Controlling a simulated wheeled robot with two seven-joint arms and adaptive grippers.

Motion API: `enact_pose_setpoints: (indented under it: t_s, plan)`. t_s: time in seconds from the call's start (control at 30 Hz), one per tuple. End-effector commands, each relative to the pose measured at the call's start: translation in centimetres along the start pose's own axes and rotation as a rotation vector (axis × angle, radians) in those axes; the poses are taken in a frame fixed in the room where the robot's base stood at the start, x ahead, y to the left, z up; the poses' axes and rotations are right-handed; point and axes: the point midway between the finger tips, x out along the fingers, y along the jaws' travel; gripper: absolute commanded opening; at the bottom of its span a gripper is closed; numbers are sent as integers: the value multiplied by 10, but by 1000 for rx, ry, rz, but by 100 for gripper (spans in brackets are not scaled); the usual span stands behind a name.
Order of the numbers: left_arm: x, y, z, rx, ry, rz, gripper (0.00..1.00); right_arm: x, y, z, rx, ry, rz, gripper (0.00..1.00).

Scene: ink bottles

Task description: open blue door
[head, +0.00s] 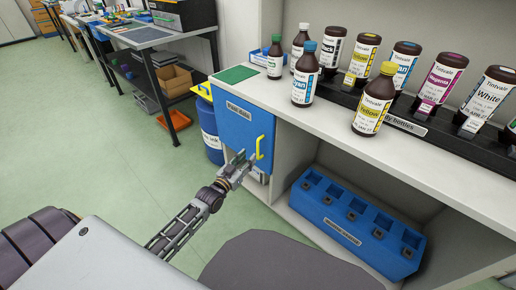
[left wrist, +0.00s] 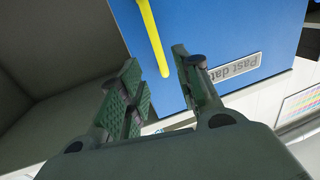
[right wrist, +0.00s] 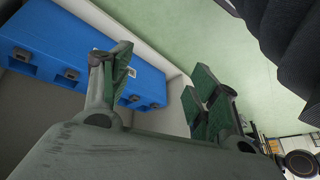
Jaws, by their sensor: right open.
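The blue door (head: 232,128) with a "Past date" label is closed on the left end of the white cabinet. Its yellow handle (head: 261,147) stands upright on the door's right side. My left gripper (head: 243,160) is in front of the door's lower part, just beside the handle. In the left wrist view my left gripper (left wrist: 158,68) is open, and the yellow handle (left wrist: 152,30) shows beyond and between its fingertips. I cannot tell whether it touches. My right gripper (right wrist: 160,75) is open and empty in the right wrist view, near the blue bottle rack.
Bottles, such as the yellow-capped one (head: 374,100), stand on the white counter (head: 345,142). The blue rack (head: 340,220) sits in the open bay right of the door. A blue drum (head: 210,130) stands left of the cabinet. The green floor (head: 90,150) is mostly clear.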

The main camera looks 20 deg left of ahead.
Motion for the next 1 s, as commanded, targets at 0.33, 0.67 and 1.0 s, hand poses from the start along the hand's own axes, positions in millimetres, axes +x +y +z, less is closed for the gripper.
enact_pose_setpoints:
  t_s: [0.33,0.67,1.0]
  plan:
    - [28,0,0,-1,1,1,34,22,-2,11,15,26,-20,61]
    - [54,0,0,-1,2,0,34,39,-3,12,28,67,-37,61]
    - [79,0,0,-1,1,0,34,58,-4,25,48,92,-54,61]
